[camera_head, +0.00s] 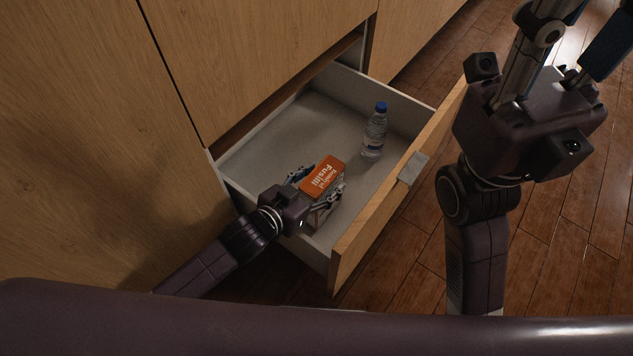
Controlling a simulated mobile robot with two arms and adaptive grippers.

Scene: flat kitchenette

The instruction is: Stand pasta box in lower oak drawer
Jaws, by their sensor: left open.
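The orange pasta box (322,177), with white lettering on its upper face, is inside the pulled-out oak drawer (397,201), near the left front part. It appears upright; its lower part is hidden by my gripper. My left gripper (316,189) reaches in over the drawer's left side. Its fingers are open, one on either side of the box; whether they touch it is unclear. My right gripper (575,45) is raised at the upper right, beyond the drawer front, with its fingertips partly cut off by the picture edge.
A water bottle with a blue cap (375,132) stands in the drawer, right of the box. The drawer floor (290,125) is otherwise clear. A metal handle (411,169) sits on the oak front. Closed oak cabinet panels (240,50) rise behind. Wooden floor (400,270) lies to the right.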

